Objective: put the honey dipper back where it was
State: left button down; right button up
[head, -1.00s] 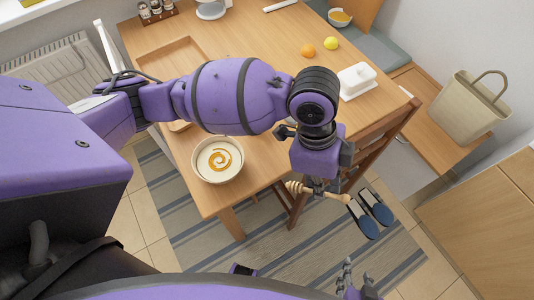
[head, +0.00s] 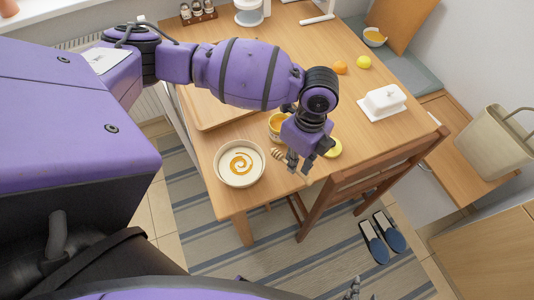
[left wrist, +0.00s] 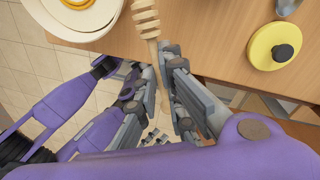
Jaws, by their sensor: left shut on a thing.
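The honey dipper (left wrist: 146,22) is held by its handle in my left gripper (left wrist: 160,75), with its grooved head pointing away from the fingers. In the head view the dipper head (head: 277,153) shows beside my left gripper (head: 298,166), over the table's near edge, right of the bowl. A honey jar (head: 276,127) stands open just behind, partly hidden by the gripper. A round yellow lid (head: 334,148) with a dark knob lies to the right; it also shows in the left wrist view (left wrist: 262,48). Only the tips of my right gripper (head: 352,289) show at the bottom edge.
A white bowl (head: 221,173) with an orange swirl stands near the table's front edge. A wooden tray (head: 203,118) lies behind it. A wooden chair (head: 372,178) stands against the table's right side. A butter dish (head: 384,101), orange (head: 340,68) and lemon (head: 364,62) lie farther back.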

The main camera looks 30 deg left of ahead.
pick_arm(q)
jog(key=w+f, duration=0.2)
jog(key=f, duration=0.1)
jog(key=shift+w+d, duration=0.1)
jog(key=shift+w, duration=0.3)
notch_tip(320, 180, down, 3)
jog(key=shift+w+f+b, duration=0.15)
jog(key=shift+f+b, duration=0.05)
jog(key=shift+b, duration=0.1)
jog(key=c, duration=1.9)
grip_release()
jog(key=shift+o, duration=0.2)
jog(key=shift+r, duration=0.1)
notch_tip(320, 180, up, 12)
jog(key=w, duration=0.1)
jog(key=shift+w+p, duration=0.3)
jog(key=shift+d, duration=0.1)
